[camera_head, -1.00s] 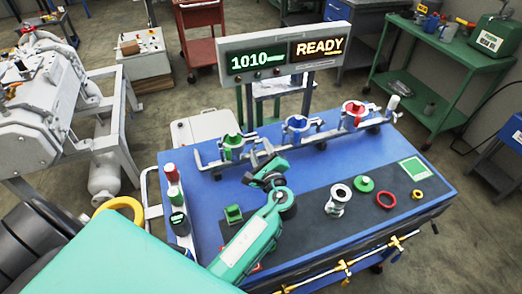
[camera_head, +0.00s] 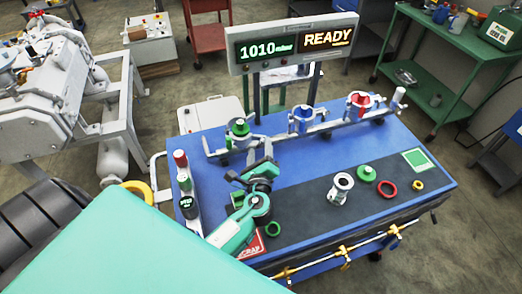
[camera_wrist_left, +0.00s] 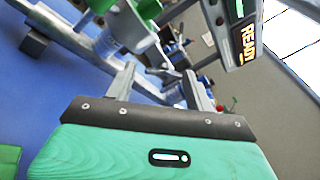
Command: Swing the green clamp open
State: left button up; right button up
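The green clamp (camera_head: 238,129) sits at the left end of the metal pipe rail on the blue bench, with a green part on top of its metal ring. In the left wrist view its green part (camera_wrist_left: 131,25) shows at the top left, beyond the fingers. My left gripper (camera_head: 250,165) is just in front of the clamp, apart from it as far as I can see. In the left wrist view the two fingers of the left gripper (camera_wrist_left: 158,78) stand apart with nothing held between them. My right gripper is not in view.
A blue clamp (camera_head: 303,118) and a red clamp (camera_head: 360,104) sit farther right on the rail. A display reading READY (camera_head: 326,38) stands behind. A metal fitting (camera_head: 341,188), green disc (camera_head: 366,173) and red ring (camera_head: 388,189) lie on the dark mat at right.

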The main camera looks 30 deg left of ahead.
pick_arm(q)
jog(key=shift+d, duration=0.1)
dwell(0.3)
jog(key=shift+s+d+f, duration=0.1)
jog(key=shift+s+d, duration=0.1)
jog(key=shift+s, duration=0.15)
jog(key=b+v, duration=0.4)
jog(key=v, duration=0.9)
jog(key=shift+c, duration=0.4)
